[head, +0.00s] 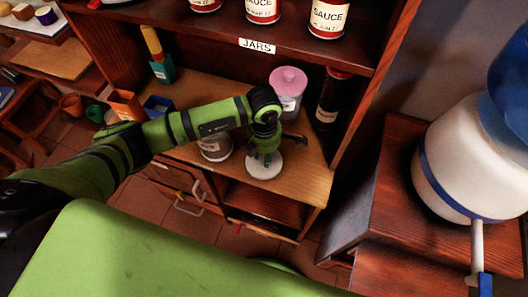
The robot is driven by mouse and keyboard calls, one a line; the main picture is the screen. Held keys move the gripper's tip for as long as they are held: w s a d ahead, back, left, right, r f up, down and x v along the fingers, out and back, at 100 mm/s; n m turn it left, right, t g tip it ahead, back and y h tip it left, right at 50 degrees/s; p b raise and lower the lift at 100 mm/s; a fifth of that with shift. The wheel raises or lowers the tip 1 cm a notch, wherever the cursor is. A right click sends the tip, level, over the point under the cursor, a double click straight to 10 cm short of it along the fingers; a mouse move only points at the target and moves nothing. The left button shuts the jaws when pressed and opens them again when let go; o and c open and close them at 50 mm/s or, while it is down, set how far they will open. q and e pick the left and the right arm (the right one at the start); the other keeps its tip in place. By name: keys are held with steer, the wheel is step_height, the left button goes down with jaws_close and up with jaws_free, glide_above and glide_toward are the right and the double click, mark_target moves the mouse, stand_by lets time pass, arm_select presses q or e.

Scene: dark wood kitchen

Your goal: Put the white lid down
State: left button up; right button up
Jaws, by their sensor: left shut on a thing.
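The white lid (266,173) is a small round disc near the front edge of the wooden counter (306,178). My left gripper (264,157) points down over it and is shut on it. Whether the lid touches the counter or is just above it, I cannot tell. A glass jar (215,149) stands to the left, its top partly hidden by my left arm. My right gripper is not in view.
A pink-lidded jar (288,92) and a dark bottle (328,105) stand behind my gripper. Sauce jars (262,10) fill the shelf above, labelled JARS. Orange (124,106) and blue (157,107) containers stand left. Bare counter lies right of the lid.

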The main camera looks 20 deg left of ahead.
arm_select(q)
steer(key=shift+f, duration=0.15)
steer(key=o, duration=0.9)
steer(key=shift+o, duration=0.2)
steer(key=shift+r, duration=0.25)
steer(key=shift+w+r, duration=0.1)
steer(key=shift+r, duration=0.15)
step_height(320, 180, up, 11)
steer(key=b, duration=0.3)
steer(key=shift+r, duration=0.2)
